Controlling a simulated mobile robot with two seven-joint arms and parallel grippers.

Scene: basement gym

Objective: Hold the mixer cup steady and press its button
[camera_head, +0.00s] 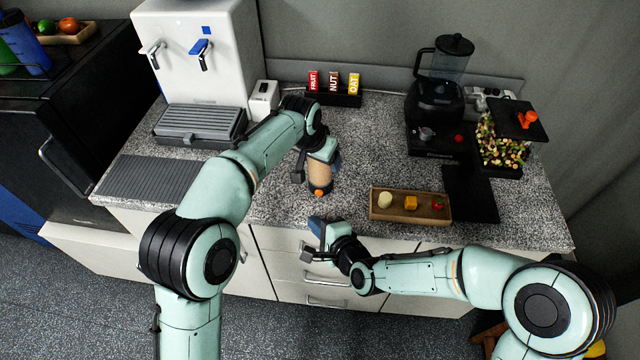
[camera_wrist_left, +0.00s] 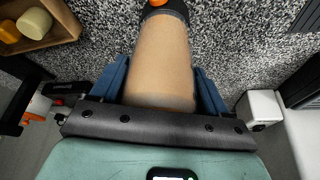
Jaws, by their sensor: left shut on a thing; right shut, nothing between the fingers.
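The mixer cup (camera_head: 321,173) is a tan cylinder with a dark end and an orange button (camera_head: 319,192), near the counter's front edge. My left gripper (camera_head: 316,166) is shut around the cup's side. In the left wrist view the cup (camera_wrist_left: 165,60) lies between the two blue finger pads, its orange button (camera_wrist_left: 158,3) partly cut off at the top edge. My right gripper (camera_head: 314,238) is shut and empty, in front of the counter edge and lower in the picture than the button, apart from the cup.
A wooden tray (camera_head: 380,212) with small food pieces lies right of the cup. A black blender (camera_head: 436,105) and a bin of scraps (camera_head: 502,150) stand at the right. A white dispenser (camera_head: 200,60) stands back left. Bar boxes (camera_head: 334,84) stand at the back. Counter between is clear.

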